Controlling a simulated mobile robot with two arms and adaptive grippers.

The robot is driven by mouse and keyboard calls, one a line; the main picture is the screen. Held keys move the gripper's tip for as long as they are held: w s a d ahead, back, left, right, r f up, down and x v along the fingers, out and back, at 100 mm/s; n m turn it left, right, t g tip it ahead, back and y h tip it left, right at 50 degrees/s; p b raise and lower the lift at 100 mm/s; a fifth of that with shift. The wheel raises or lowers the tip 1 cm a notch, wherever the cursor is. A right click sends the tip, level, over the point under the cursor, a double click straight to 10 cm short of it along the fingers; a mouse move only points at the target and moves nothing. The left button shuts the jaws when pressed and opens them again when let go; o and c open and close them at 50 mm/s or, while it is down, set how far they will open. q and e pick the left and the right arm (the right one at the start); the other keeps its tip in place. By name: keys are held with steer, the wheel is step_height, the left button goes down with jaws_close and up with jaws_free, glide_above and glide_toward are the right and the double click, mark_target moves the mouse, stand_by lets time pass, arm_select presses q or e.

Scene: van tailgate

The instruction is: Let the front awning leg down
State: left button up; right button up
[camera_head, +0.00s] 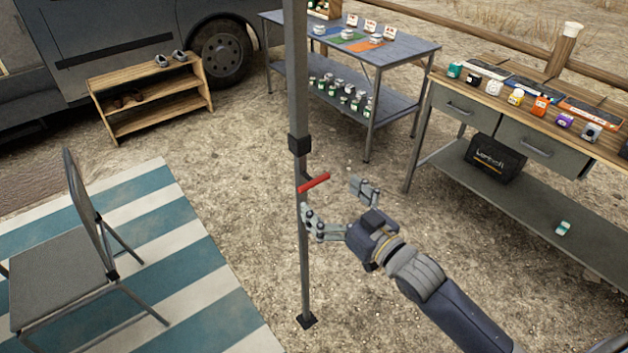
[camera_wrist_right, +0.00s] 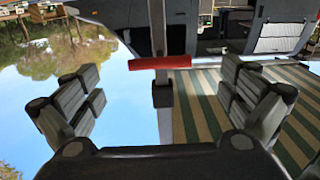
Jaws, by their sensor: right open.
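The awning leg (camera_head: 298,90) is a grey upright pole with a black collar (camera_head: 299,144) around it and a dark foot (camera_head: 307,321) at the ground. A red lever (camera_head: 314,183) sticks out from the pole just below the collar. My right gripper (camera_head: 337,202) is open, just below the red lever and close to the pole. In the right wrist view the red lever (camera_wrist_right: 160,63) lies across the pole ahead, between the open fingers (camera_wrist_right: 163,95) and apart from them. My left gripper is not in view.
A folding chair (camera_head: 62,270) stands on a striped mat (camera_head: 190,265) at the left. A wooden shoe rack (camera_head: 150,97) stands by the van. A blue table (camera_head: 395,50) and a workbench (camera_head: 530,165) with small goods stand at the right. Gravel around the pole is clear.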

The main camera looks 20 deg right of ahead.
mark_target(314, 180)
steer(key=x, duration=0.4)
steer(key=shift+p+x, duration=0.3)
steer(key=shift+x, duration=0.65)
